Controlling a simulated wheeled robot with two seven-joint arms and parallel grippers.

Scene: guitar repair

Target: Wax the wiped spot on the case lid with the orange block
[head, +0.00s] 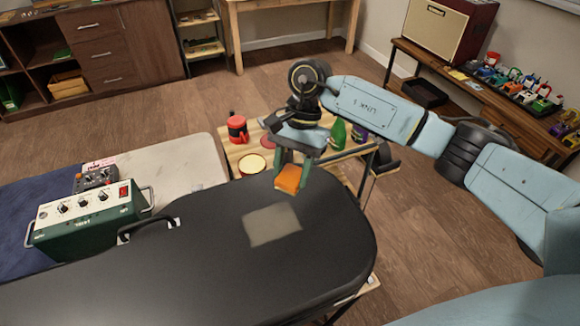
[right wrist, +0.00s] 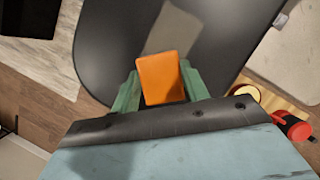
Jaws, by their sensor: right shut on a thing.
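The black case lid (head: 190,235) fills the lower middle of the head view. A pale, roughly square wiped spot (head: 272,224) lies near its right end. It also shows at the top of the right wrist view (right wrist: 172,30). My right gripper (head: 292,175) is shut on the orange block (head: 289,179) and holds it above the lid's far edge, just beyond the spot. In the right wrist view the orange block (right wrist: 161,78) sits between the green fingers. Whether it touches the lid is hard to tell. My left gripper is not in view.
Behind the lid a small wooden table holds a red mug (head: 237,128), a round open tin (head: 252,164) and a green bottle (head: 338,134). A green control box (head: 88,220) stands left of the case handle (head: 147,228). The lid around the spot is clear.

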